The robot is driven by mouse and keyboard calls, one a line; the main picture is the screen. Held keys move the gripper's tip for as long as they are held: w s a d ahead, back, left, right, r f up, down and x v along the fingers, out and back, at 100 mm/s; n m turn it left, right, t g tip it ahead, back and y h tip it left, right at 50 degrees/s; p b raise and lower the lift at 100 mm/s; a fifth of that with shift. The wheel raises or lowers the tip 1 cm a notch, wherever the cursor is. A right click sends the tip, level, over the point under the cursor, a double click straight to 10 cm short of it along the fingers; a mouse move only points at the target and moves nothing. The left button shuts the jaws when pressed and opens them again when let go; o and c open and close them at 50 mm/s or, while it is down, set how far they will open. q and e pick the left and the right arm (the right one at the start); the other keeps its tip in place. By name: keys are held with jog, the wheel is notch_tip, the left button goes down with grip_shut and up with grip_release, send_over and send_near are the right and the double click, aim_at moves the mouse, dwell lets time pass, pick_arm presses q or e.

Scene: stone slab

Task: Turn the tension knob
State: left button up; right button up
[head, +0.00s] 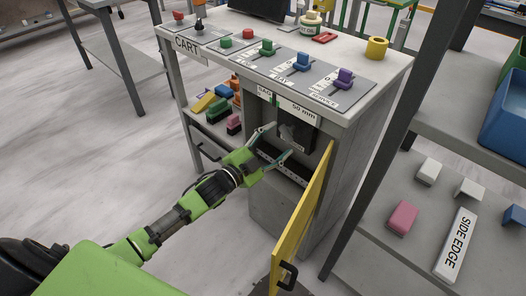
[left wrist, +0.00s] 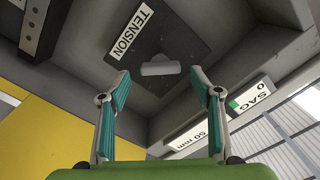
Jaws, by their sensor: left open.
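The tension knob (left wrist: 160,69) is a grey bar-shaped handle on a dark plate (left wrist: 150,45) labelled TENSION, inside the cart's open compartment. In the left wrist view the bar lies roughly level across the picture. In the head view the dark plate (head: 299,132) shows in the compartment's shadow, and the knob is hard to make out. My left gripper (head: 281,140) is open at the compartment's mouth, its fingers pointing in. In the left wrist view its fingertips (left wrist: 159,76) stand apart, one to each side of the knob. I see no contact. My right gripper is out of view.
A yellow door (head: 303,222) stands open, right of my left arm. A SAG scale marked 0 to 50 mm (head: 298,110) sits above the opening. Coloured knobs line the cart top (head: 375,77). A shelf with blocks (head: 403,217) stands at right.

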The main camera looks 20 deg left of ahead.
pick_arm(q)
jog(key=v, duration=0.7)
jog(key=shift+s, duration=0.3)
